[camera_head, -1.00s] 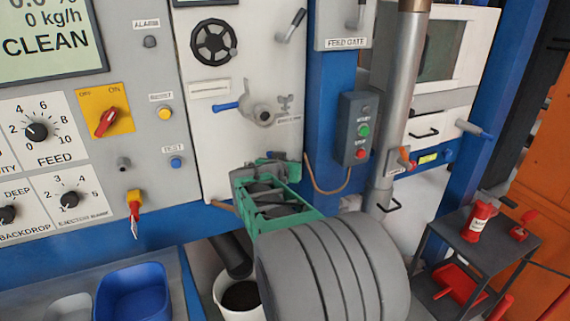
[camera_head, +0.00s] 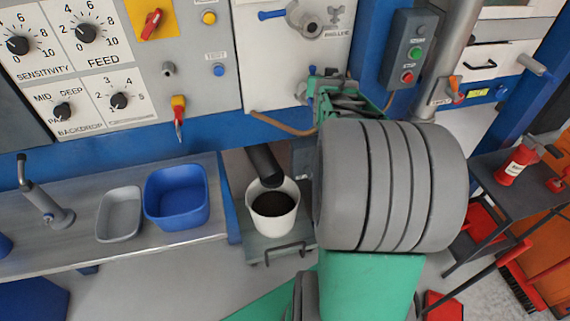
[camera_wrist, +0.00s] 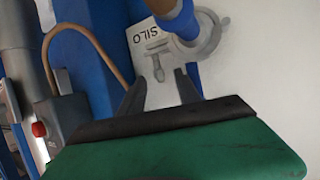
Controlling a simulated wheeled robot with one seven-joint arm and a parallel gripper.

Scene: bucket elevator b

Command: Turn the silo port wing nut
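In the wrist view the wing nut (camera_wrist: 155,55) stands beside the SILO label, just beyond my fingertips. My gripper (camera_wrist: 160,82) is open, its two dark fingers apart with nothing between them. I cannot tell the exact gap between fingertips and nut.
A start/stop box (camera_head: 409,50) and a brown cable (camera_head: 282,127) are nearby. A white bucket (camera_head: 274,226) stands below.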

